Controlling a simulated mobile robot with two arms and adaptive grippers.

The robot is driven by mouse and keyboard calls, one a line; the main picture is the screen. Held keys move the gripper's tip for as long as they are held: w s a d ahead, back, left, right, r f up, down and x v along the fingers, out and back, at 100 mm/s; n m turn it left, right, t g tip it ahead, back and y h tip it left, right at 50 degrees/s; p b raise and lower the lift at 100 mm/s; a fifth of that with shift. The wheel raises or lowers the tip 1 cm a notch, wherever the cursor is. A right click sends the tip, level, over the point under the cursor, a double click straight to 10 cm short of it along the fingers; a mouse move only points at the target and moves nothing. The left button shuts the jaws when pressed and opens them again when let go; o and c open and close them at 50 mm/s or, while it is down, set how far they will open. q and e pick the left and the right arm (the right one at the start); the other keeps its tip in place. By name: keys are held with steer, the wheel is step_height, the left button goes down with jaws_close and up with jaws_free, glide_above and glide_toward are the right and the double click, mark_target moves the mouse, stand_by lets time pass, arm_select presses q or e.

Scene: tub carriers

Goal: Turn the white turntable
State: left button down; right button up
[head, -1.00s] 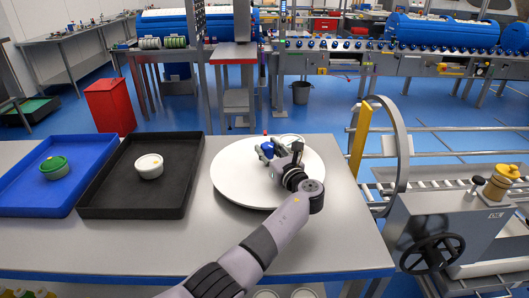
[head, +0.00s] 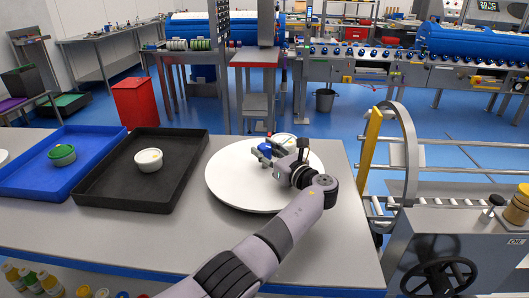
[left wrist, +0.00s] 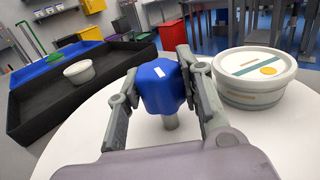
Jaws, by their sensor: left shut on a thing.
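The white turntable (head: 235,182) is a flat round disc on the steel table. A blue knob (left wrist: 160,84) on a short metal post stands up from the disc. My left gripper (head: 268,154) is shut on this knob, with one finger on each side in the left wrist view (left wrist: 160,95). A white lidded tub (head: 285,140) stands on the far part of the disc, just behind the gripper; it looks large at the right of the left wrist view (left wrist: 254,78). A small red piece shows at the disc's far edge. My right gripper is not in view.
A black tray (head: 98,197) with a white tub (head: 148,161) lies left of the turntable. A blue tray (head: 24,185) with a green-lidded tub (head: 62,155) is further left. A machine with a handwheel (head: 440,277) stands right of the table. The table front is clear.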

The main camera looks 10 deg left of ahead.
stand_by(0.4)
arm_select(q)
steer(key=c, duration=1.1)
jaws_free()
step_height(320, 180, up, 10)
